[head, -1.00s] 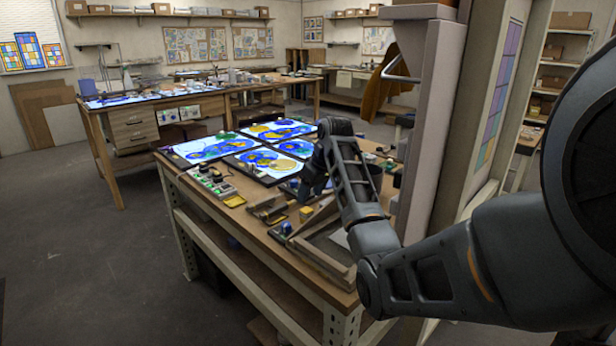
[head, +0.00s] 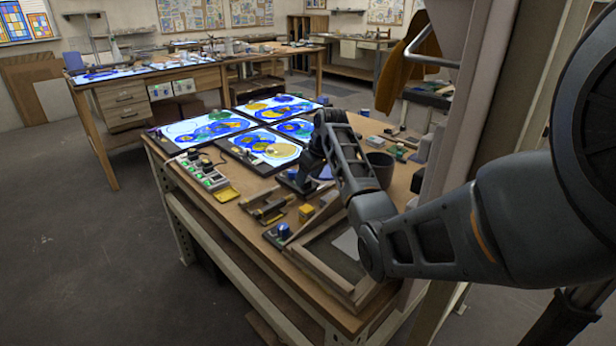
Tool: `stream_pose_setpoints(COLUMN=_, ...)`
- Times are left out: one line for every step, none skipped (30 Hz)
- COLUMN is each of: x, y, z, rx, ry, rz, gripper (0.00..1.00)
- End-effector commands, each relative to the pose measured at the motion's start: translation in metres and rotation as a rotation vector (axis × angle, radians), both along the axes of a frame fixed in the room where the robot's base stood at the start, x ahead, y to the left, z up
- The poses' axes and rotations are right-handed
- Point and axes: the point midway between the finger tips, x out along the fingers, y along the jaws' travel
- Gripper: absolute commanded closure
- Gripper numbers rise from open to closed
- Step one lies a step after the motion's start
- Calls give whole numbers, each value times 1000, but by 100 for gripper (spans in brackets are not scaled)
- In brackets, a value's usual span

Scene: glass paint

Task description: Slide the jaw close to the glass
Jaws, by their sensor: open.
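Lit panels bearing round blue, yellow and green painted glass lie on the workbench; the nearest painted glass (head: 268,148) is left of my wrist. A dark bar (head: 238,156) with small fittings runs along that panel's left edge; I cannot tell whether it is the jaw. My arm reaches in from the right, and my gripper (head: 300,182) hangs low over the bench, just right of and nearer than that panel. It is open, with nothing seen between its fingers. The fingertips are small and dark, and my wrist partly hides the spot beneath.
The workbench (head: 345,318) also holds a green-buttoned box (head: 203,172), a yellow block (head: 306,212), a wooden frame (head: 318,262) and a dark cup (head: 380,167). A tall grey post (head: 465,110) stands close on the right. The floor (head: 75,255) at left is clear.

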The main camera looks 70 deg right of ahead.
Motion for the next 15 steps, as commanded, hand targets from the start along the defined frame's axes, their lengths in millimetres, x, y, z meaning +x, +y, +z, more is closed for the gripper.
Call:
stream_pose_setpoints(x=1, y=0, z=-4, rx=2, ry=1, rz=0, gripper=43)
stream_pose_setpoints(x=2, y=-1, z=-6, rx=1, ry=0, rz=0, gripper=43)
stream_pose_setpoints(x=3, y=-2, z=-8, rx=0, ry=1, rz=0, gripper=43)
stream_pose_setpoints(x=3, y=-2, z=-9, rx=0, ry=1, rz=0, gripper=43)
stream_pose_setpoints(x=4, y=-2, z=-10, rx=0, ry=1, rz=0, gripper=43)
stream_pose_setpoints(x=4, y=-2, z=-11, rx=0, ry=0, rz=0, gripper=43)
stream_pose_setpoints(x=4, y=-2, z=-11, rx=0, ry=0, rz=0, gripper=43)
stream_pose_setpoints(x=4, y=-2, z=-11, rx=0, ry=0, rz=0, gripper=43)
stream_pose_setpoints(x=4, y=-2, z=-11, rx=0, ry=0, rz=0, gripper=43)
stream_pose_setpoints(x=4, y=-2, z=-11, rx=0, ry=0, rz=0, gripper=43)
stream_pose_setpoints(x=4, y=-2, z=-11, rx=0, ry=0, rz=0, gripper=43)
stream_pose_setpoints(x=4, y=-2, z=-11, rx=0, ry=0, rz=0, gripper=43)
stream_pose_setpoints(x=4, y=-2, z=-11, rx=0, ry=0, rz=0, gripper=44)
stream_pose_setpoints(x=4, y=-2, z=-11, rx=0, ry=0, rz=0, gripper=46)
stream_pose_setpoints(x=4, y=-2, z=-11, rx=0, ry=0, rz=0, gripper=50)
